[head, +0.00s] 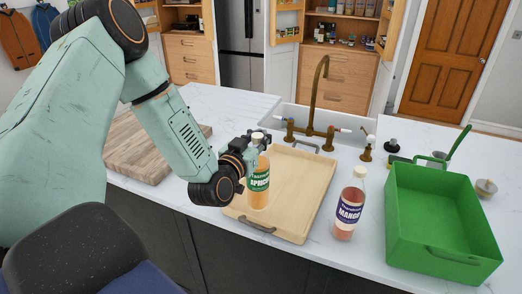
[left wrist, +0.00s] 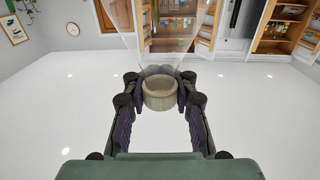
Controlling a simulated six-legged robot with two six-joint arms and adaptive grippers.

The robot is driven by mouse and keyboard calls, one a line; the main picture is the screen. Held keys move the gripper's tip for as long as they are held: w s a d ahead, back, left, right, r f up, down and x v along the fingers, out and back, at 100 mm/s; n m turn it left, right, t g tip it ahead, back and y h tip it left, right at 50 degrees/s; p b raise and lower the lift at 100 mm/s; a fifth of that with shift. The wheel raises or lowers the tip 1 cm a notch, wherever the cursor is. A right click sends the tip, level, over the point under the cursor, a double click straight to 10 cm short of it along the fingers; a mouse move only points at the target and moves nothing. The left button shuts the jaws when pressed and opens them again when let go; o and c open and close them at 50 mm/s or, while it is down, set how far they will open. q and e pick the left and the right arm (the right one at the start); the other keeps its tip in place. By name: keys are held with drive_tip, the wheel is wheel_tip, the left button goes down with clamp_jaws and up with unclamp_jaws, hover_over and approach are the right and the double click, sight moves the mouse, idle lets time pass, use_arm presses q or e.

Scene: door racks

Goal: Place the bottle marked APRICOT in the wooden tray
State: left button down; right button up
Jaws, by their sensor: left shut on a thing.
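The APRICOT bottle (head: 259,186), orange with a green label, stands upright over the front part of the wooden tray (head: 292,190). I cannot tell whether its base touches the tray floor. My left gripper (head: 252,147) is shut on the bottle near its top and partly covers its neck and label. In the left wrist view, the gripper's fingers (left wrist: 160,98) close around the bottle's beige cap (left wrist: 159,90), with clear glass beyond it. My right gripper is not in view.
A MANGO bottle (head: 350,205) stands on the counter just right of the tray. A green bin (head: 440,225) is farther right. A wooden board (head: 150,150) lies at left. The sink (head: 345,125) and brass faucet (head: 322,90) are behind the tray.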

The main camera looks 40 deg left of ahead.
sight(258, 173)
use_arm(q)
wheel_tip(258, 173, down, 4)
idle(0.4)
drive_tip(key=shift+f, duration=0.15)
drive_tip(key=c, duration=1.7)
unclamp_jaws()
drive_tip(key=shift+a+f+b, duration=0.1)
drive_tip(key=shift+f+b, duration=0.05)
drive_tip(key=shift+b, duration=0.15)
drive_tip(key=o, duration=0.5)
drive_tip(key=shift+o, duration=0.7)
